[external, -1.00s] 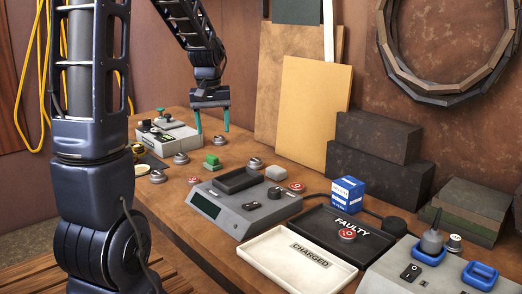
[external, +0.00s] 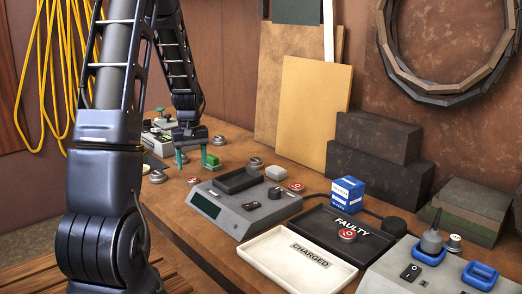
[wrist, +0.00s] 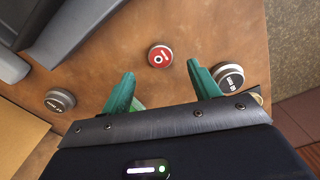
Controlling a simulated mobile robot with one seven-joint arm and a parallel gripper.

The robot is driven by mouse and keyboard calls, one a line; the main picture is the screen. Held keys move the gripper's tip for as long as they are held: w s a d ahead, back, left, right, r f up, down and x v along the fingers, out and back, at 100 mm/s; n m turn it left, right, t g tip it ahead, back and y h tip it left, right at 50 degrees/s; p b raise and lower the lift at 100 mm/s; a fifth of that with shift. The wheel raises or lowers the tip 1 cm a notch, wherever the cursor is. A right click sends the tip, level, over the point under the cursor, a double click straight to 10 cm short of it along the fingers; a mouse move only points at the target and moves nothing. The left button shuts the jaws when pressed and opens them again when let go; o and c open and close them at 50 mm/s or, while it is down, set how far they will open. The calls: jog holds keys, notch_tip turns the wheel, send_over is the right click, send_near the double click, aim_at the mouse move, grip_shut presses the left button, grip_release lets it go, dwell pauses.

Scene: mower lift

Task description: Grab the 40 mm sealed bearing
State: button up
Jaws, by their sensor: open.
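Several round silver bearings with dark rims and printed tops lie on the wooden bench; I cannot read their sizes surely, so I cannot tell which is 40 mm. One bearing (external: 157,177) is left of my gripper (external: 192,165), near the bench's front edge. In the wrist view a bearing (wrist: 228,76) sits just outside the right finger, and another bearing (wrist: 60,101) lies farther off left. My gripper (wrist: 161,70) is open and empty above the bench. A red-topped disc (wrist: 160,56) shows just beyond the gap between the fingertips.
A grey device (external: 230,212) stands to the right, with a white CHARGED tray (external: 262,250) and a black FAULTY tray (external: 322,222) beyond. A blue box (external: 347,194) stands behind them.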

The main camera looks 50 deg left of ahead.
aim_at(193, 179)
jog(key=shift+a+f, duration=0.1)
jog(key=shift+f, duration=2.7)
jog(key=c, duration=1.1)
